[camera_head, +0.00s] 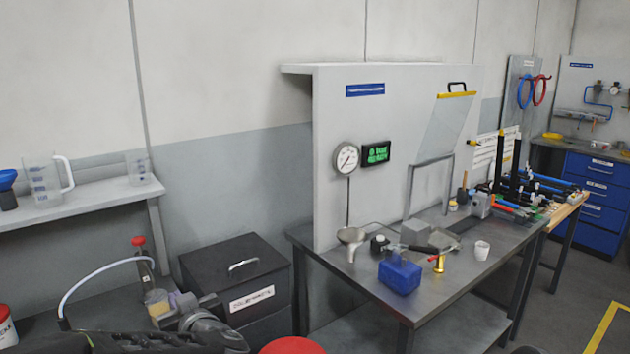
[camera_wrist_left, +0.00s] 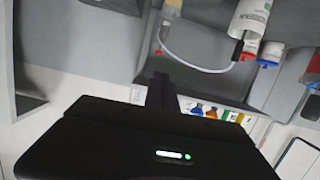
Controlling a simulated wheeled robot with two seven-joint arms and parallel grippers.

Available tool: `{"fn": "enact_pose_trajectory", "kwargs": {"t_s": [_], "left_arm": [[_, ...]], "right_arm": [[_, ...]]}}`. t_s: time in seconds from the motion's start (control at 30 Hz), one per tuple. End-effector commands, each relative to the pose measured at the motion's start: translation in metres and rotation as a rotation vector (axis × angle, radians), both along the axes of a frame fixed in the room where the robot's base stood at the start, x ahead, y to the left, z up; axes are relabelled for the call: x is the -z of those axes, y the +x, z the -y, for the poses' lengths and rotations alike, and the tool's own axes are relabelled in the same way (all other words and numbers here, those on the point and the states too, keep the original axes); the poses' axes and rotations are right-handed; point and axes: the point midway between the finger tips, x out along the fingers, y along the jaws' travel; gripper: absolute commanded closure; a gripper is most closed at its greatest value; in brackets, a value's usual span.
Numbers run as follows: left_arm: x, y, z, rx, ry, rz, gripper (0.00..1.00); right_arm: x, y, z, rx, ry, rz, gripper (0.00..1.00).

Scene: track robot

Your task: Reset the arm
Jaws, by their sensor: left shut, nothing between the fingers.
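My left gripper (camera_wrist_left: 160,92) shows in the left wrist view as dark fingers reaching out past the black wrist housing. The fingers are together with nothing between them. In the head view, dark and grey parts of my left arm (camera_head: 205,328) lie low at the bottom left, in front of the bench things there. The fingertips are hard to make out in that view. My right gripper is not in view.
A bottle with a red cap (camera_head: 139,241) and a white hose (camera_head: 95,281) are near my arm.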

Motion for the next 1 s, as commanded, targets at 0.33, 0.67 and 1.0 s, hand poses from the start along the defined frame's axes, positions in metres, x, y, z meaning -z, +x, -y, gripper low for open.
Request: {"fn": "enact_pose_trajectory", "kwargs": {"t_s": [0.33,0.67,1.0], "left_arm": [[0.018,0.020,0.054,0.195,-0.168,0.073,1.00],[0.123,0.008,0.131,0.461,-0.310,-0.101,1.00],[0.337,-0.136,0.191,0.669,-0.549,-0.661,1.00]], "right_arm": [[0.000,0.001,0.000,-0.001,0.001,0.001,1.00],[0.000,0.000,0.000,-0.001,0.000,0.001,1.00],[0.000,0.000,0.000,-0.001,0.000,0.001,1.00]]}}
